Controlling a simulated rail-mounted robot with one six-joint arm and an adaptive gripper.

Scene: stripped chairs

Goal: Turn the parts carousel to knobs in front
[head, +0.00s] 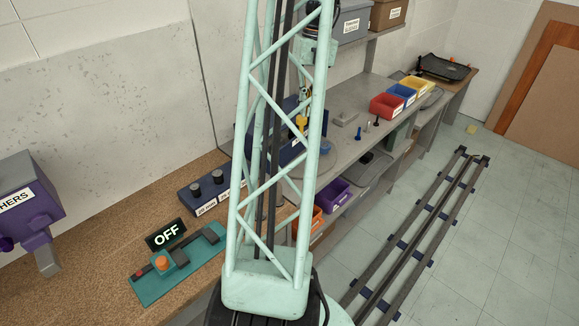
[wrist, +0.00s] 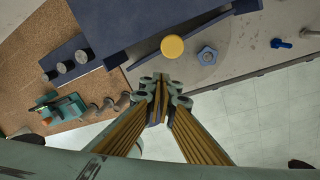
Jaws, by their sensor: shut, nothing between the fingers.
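The parts carousel is partly hidden behind my mint lattice column in the head view. Its grey round plate (head: 325,163) shows at the bench front, with a dark blue labelled housing (head: 288,154) behind. In the wrist view the plate (wrist: 220,72) holds a blue hex nut (wrist: 207,56). A yellow round-topped post (wrist: 172,46) stands between the nut and the housing (wrist: 125,20); I cannot tell what it is fixed to. No part that is clearly a knob shows on the visible plate. My gripper (wrist: 160,90) is shut and empty, its tips beside the plate's edge in the picture.
Loose parts, including a blue bolt (head: 358,133), and a red bin (head: 387,107) are farther along. A purple bin (head: 333,194) sits below.

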